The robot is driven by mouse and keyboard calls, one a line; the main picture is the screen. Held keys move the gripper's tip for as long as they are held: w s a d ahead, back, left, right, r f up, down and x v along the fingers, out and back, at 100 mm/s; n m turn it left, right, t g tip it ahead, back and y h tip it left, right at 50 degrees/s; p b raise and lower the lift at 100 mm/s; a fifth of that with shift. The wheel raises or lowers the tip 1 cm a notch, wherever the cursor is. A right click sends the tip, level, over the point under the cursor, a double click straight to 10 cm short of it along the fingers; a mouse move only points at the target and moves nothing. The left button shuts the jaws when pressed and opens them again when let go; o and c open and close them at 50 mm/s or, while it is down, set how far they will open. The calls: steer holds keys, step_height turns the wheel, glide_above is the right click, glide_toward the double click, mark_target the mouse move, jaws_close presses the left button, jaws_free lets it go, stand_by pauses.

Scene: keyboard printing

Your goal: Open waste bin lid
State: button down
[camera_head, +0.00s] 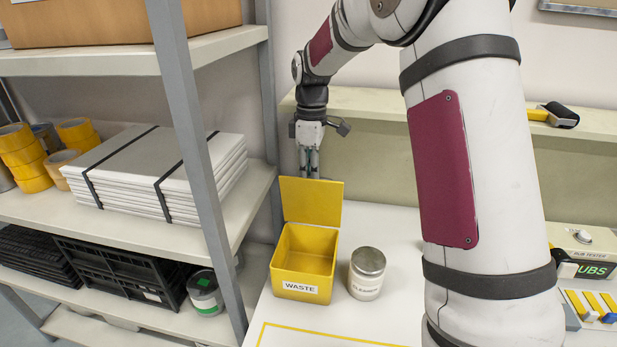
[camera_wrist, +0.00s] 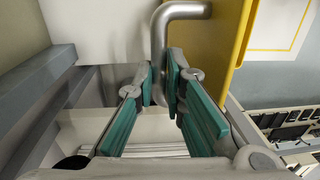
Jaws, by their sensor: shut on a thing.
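The yellow waste bin (camera_head: 303,291), labelled WASTE, stands on the white table beside the shelf, and its inside is visible and looks empty. Its yellow lid (camera_head: 312,202) stands upright at the back edge and also shows edge-on in the wrist view (camera_wrist: 228,45). My gripper (camera_head: 309,170) is behind the lid, pointing down, with its fingertips partly hidden by it. In the wrist view, the teal-padded fingers (camera_wrist: 160,88) are closed around the silver bent handle (camera_wrist: 160,40) on the lid.
A grey shelf post (camera_head: 203,160) and shelves with white stacked sheets (camera_head: 160,172) are close on the left. A yellow outline (camera_head: 320,335) marks the table in front.

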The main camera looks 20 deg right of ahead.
steer(key=shift+f, duration=0.2)
steer(key=c, duration=1.7)
jaws_free()
steer(key=shift+o, duration=0.2)
steer(key=shift+r, duration=0.1)
step_height(320, 180, up, 12)
steer(key=shift+w+d, duration=0.25)
steer(key=shift+w, duration=0.2)
